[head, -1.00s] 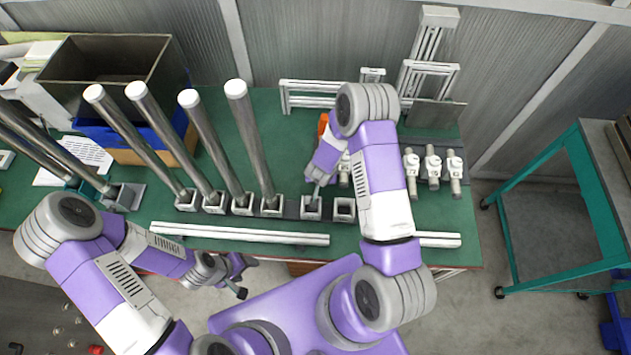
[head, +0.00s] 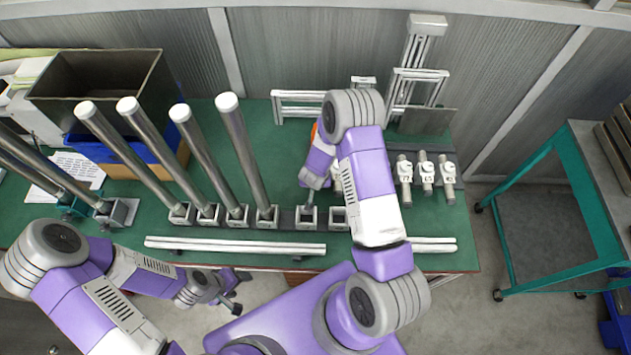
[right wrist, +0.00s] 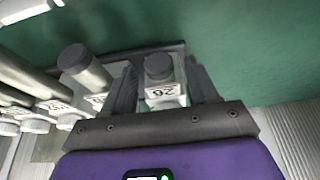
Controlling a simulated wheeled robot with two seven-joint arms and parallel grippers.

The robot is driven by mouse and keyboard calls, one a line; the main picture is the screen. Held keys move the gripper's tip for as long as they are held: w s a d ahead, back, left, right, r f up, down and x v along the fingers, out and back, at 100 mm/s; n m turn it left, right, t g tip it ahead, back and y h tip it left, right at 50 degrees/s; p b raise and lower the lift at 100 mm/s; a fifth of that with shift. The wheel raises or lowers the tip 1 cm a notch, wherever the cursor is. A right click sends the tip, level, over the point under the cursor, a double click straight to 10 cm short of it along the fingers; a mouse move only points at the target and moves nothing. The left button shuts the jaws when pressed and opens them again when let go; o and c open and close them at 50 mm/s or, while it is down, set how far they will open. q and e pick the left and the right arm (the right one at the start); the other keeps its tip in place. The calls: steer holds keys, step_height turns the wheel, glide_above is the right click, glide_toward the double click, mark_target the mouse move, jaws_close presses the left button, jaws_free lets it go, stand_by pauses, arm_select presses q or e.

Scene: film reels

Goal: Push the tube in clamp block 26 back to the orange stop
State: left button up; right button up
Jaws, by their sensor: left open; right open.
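Clamp block 26 (right wrist: 164,95) is in the right wrist view, its number upside down. A short dark grey tube (right wrist: 158,66) sits in it, its round end towards me. My right gripper (right wrist: 159,63) is open, with one finger on each side of the tube and block; no clear grip shows. In the head view my right arm hides this block and most of that gripper. An orange piece (head: 315,131), likely the stop, shows partly behind the arm. My left gripper (head: 240,292) is open and empty, low in front of the table edge.
More clamp blocks with tubes (head: 426,172) stand to the right in the head view. Several tall steel tubes (head: 245,155) lean in square sockets at left. White rails (head: 235,247) lie along the front edge. A dark bin (head: 100,85) and aluminium frames (head: 420,75) stand at the back.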

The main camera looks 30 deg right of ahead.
steer(key=v, duration=0.7)
steer(key=shift+p, duration=0.45)
